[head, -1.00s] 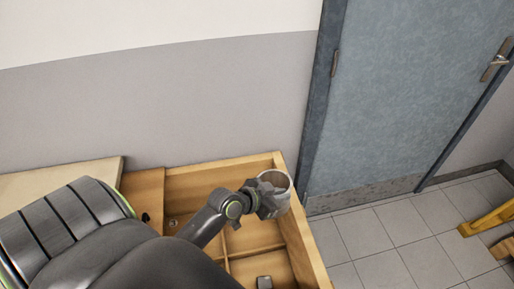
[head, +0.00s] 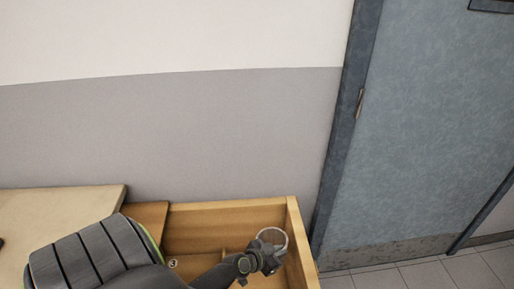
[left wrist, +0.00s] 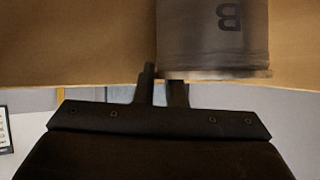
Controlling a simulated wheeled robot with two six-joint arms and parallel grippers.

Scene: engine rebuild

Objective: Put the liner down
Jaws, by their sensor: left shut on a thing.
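The liner is a grey metal cylinder, seen as an open ring (head: 272,237) in the head view. My left gripper (head: 264,258) is shut on its wall and holds it over the right part of a wooden box (head: 230,209), close to the box's right wall. In the left wrist view the liner (left wrist: 212,40) shows a dark upside-down letter B and a rim at its lower end. The left gripper's fingers (left wrist: 163,88) meet its edge there. Whether the liner touches the box floor cannot be told. My right gripper is not in view.
The box has thin inner dividers and a small round metal part (head: 173,263) inside at the left. A pale wooden board (head: 60,212) lies left of the box. A grey wall stands behind, and a blue door (head: 420,130) is at the right above a tiled floor.

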